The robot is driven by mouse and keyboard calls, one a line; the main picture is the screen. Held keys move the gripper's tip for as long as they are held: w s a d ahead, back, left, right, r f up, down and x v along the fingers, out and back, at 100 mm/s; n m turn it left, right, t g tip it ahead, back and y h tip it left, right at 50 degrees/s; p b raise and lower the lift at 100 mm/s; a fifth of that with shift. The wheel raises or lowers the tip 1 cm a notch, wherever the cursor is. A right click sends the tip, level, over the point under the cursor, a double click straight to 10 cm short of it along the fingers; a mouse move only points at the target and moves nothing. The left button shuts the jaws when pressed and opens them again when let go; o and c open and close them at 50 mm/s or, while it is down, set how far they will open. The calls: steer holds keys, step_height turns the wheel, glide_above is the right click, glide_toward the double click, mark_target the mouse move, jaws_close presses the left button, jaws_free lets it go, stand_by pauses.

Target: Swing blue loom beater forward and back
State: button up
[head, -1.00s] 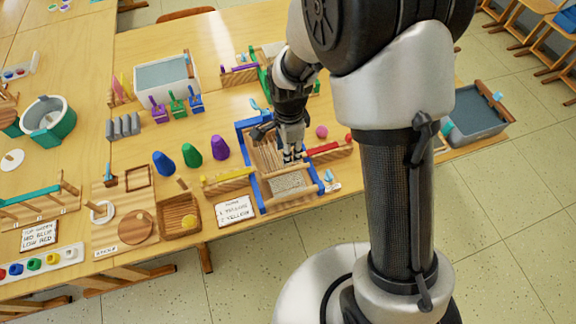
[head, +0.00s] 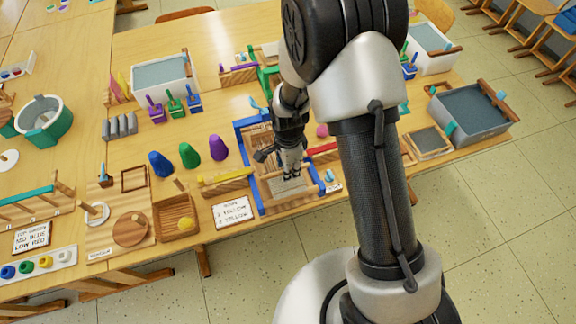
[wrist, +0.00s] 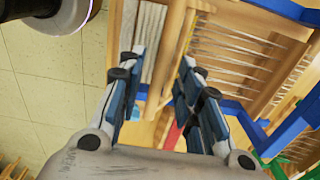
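The loom stands on the table with blue parts (head: 240,140) at its far left corner and pale wooden rails around a woven strip (head: 282,184). In the wrist view, blue frame pieces (wrist: 290,10) and pale warp strings (wrist: 225,45) show at the right. I cannot tell which blue part is the beater. My gripper (head: 291,176) points down over the loom's near half and hides part of it. In the wrist view its two fingers (wrist: 160,62) are apart, with the pale woven strip and wooden rails below the gap. Contact with the loom cannot be told.
Red (head: 322,152) and yellow (head: 226,177) bars on wooden stands flank the loom. Blue, green and purple cones (head: 190,156) stand to its left, with a sign card (head: 233,212) in front. A grey basin (head: 470,110) sits at the table's right end.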

jaws_close()
steer(key=shift+r, duration=0.1)
stand_by(0.6)
